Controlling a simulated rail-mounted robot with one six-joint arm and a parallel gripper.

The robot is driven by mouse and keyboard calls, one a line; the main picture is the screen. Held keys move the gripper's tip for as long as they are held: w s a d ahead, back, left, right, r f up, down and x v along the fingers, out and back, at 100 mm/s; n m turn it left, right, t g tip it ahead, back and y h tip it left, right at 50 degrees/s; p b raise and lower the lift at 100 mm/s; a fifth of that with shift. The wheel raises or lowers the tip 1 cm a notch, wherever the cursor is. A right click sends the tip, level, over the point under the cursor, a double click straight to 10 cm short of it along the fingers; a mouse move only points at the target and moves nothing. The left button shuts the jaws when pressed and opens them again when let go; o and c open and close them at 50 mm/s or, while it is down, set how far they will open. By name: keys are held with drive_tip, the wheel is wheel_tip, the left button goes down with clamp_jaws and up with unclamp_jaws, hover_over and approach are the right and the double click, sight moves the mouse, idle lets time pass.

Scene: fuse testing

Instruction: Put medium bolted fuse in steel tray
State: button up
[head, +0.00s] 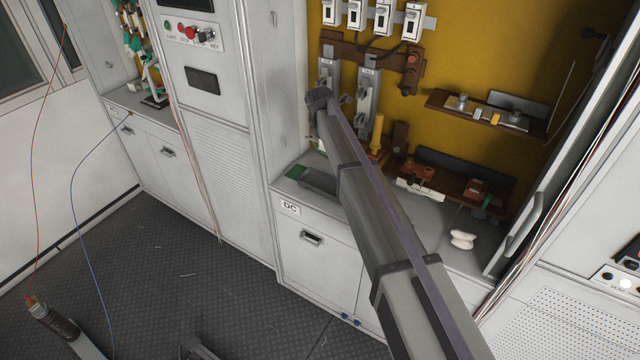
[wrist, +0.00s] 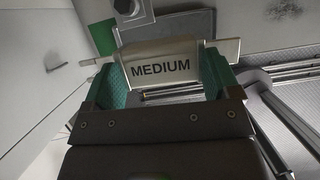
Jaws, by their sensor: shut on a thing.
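In the wrist view, the medium bolted fuse (wrist: 160,66) is a pale body marked MEDIUM, with flat metal tabs at its ends. My gripper (wrist: 163,80) is shut on it, a green-padded finger at each side. In the head view, my arm crosses the middle of the picture and reaches toward the DC cabinet; the fingers and the fuse cannot be made out there. A grey metal tray (head: 319,180), which looks like the steel tray, lies on the cabinet's counter left of my arm. My arm hides its right part.
A green item (head: 296,171) lies at the tray's left end. Upright fuse holders (head: 368,100) stand on the yellow back panel. Brown fixtures (head: 420,178) and a white object (head: 462,240) sit on the counter to the right. An open door (head: 560,170) bounds the right side.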

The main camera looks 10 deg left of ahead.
drive_tip(key=f+b, duration=1.4)
drive_tip(key=shift+s+d+f, duration=0.1)
drive_tip(key=shift+d, duration=0.1)
wheel_tip(320, 180, down, 4)
drive_tip(key=b, duration=0.4)
drive_tip(key=shift+f, duration=0.1)
drive_tip(key=shift+r, duration=0.3)
drive_tip(key=shift+c, duration=0.5)
drive_tip(key=shift+f, duration=0.15)
drive_tip(key=o, duration=0.7)
drive_tip(key=shift+f, duration=0.1)
drive_tip(key=o, duration=0.4)
drive_tip(key=shift+c, duration=0.2)
